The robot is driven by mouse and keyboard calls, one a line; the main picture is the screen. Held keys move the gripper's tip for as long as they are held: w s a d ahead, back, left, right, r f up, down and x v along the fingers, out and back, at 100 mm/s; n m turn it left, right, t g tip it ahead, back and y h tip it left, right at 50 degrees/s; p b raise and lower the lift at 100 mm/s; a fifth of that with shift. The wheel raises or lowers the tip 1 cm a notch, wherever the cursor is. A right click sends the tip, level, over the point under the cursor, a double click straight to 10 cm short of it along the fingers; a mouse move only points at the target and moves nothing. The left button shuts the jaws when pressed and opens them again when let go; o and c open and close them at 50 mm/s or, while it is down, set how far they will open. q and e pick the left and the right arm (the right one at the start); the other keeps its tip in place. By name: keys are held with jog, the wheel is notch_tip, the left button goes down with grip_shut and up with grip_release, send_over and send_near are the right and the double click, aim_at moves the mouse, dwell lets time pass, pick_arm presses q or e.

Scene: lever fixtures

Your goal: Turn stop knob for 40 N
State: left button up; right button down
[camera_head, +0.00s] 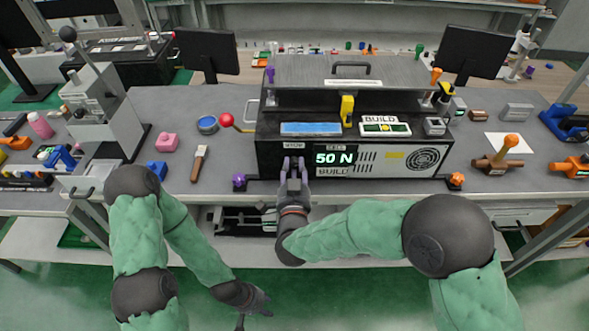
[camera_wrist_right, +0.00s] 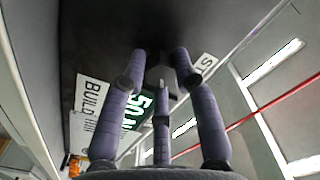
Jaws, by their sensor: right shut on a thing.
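The black machine (camera_head: 265,152) stands on the bench, and its green display (camera_head: 335,158) reads "50 N". The dark stop knob (camera_wrist_right: 160,74) sits on the machine's front below a white label that reads "STOP" (camera_head: 293,145). My right gripper (camera_head: 294,168) is at the front panel left of the display, with its fingers shut around the knob; in the head view they hide most of it. In the right wrist view the purple fingers (camera_wrist_right: 160,75) surround the knob. My left gripper (camera_head: 256,303) hangs low before the bench, fingers spread, empty.
A red-ball lever (camera_head: 226,120) sticks out at the machine's left side. A purple knob (camera_head: 239,181) and an orange knob (camera_head: 456,180) flank its base. A brush (camera_head: 199,163) and a pink block (camera_head: 167,142) lie to the left. The floor in front is clear.

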jog(key=shift+s+a+f, duration=0.15)
jog(key=shift+s+f, duration=0.05)
jog(key=shift+f, duration=0.35)
jog(key=c, duration=1)
grip_release()
jog(key=shift+w+r, duration=0.1)
jog(key=shift+r, duration=0.15)
jog(key=shift+r, duration=0.1)
jog(key=s, duration=1.2)
